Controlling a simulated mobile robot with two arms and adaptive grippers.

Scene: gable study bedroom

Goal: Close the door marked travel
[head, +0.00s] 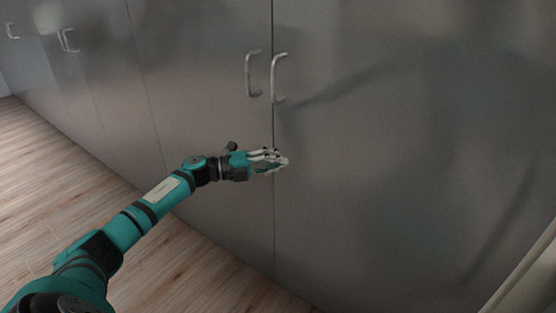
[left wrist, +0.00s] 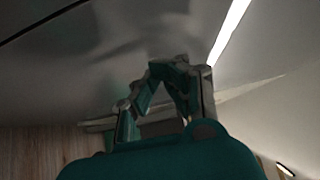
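No "travel" mark is legible on any door in view. A large grey door (head: 400,150) fills the right of the head view, with a pale bar handle (head: 278,78) near its left edge. Another grey door (head: 200,90) adjoins it on the left, with its own bar handle (head: 252,74). Both look roughly flush at the seam. My left gripper (head: 284,163) is just right of the seam, below the handles, at or very near the right door; contact is unclear. It holds nothing visible.
More grey cabinet doors (head: 60,60) with handles run to the left. Wooden floor (head: 40,190) lies clear along their front. A pale edge (head: 530,265) shows at the lower right. A bright strip (left wrist: 230,30) crosses the left wrist view.

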